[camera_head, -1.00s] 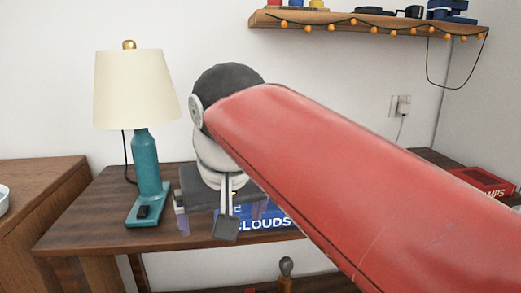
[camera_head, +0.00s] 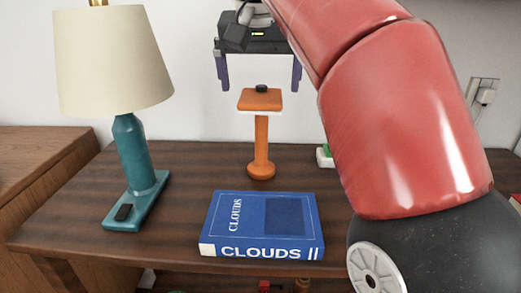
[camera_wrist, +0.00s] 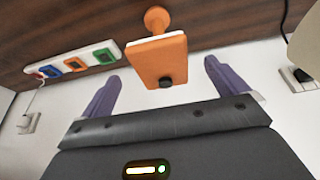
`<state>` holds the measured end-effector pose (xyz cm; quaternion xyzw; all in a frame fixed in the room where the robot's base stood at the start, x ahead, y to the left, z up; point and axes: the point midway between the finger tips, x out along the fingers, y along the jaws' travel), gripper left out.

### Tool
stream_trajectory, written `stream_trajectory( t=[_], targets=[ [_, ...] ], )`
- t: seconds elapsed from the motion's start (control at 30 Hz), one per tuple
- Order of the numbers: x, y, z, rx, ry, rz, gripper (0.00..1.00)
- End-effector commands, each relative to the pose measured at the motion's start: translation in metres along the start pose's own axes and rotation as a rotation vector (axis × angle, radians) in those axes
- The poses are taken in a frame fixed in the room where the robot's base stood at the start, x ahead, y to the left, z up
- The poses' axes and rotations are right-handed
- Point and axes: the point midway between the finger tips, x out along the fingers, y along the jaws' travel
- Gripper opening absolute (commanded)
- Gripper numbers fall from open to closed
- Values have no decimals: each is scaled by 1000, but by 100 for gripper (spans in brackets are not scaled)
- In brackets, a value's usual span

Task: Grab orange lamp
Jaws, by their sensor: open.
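The orange lamp (camera_head: 261,140) stands upright on the dark wooden table, with a round foot, a thin stem and a flat square top bearing a small black knob. My gripper (camera_head: 260,86) is open above it, its two purple fingers pointing down on either side of the lamp's top and a little above it. In the wrist view, the lamp's square top (camera_wrist: 150,55) lies just beyond and between the open fingertips (camera_wrist: 160,74). Nothing is held, and I see no contact.
A teal lamp (camera_head: 132,150) with a cream shade stands to the left. A blue book (camera_head: 262,225) lies in front of the orange lamp. A power strip with coloured switches (camera_wrist: 95,57) lies beside it. The white wall is close behind. A socket (camera_head: 484,92) is at right.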

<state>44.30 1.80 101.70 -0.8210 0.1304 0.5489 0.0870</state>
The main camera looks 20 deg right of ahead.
Motion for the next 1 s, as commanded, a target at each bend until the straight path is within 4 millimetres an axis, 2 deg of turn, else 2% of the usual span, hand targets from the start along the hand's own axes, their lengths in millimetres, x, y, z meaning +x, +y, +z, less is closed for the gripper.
stream_trajectory(
  t=[0.1,0.37,0.5,0.63,0.77,0.97,1.0],
  targets=[
    [6,0,-16,1,-1,2,98],
    [14,0,-35,1,0,2,98],
    [41,0,-33,-1,-2,0,98],
    [58,0,-34,-1,-2,0,98],
    [65,0,-34,-1,0,0,98],
    [65,0,-34,-1,0,-1,98],
    [64,0,-34,-1,0,-1,94]
  ],
)
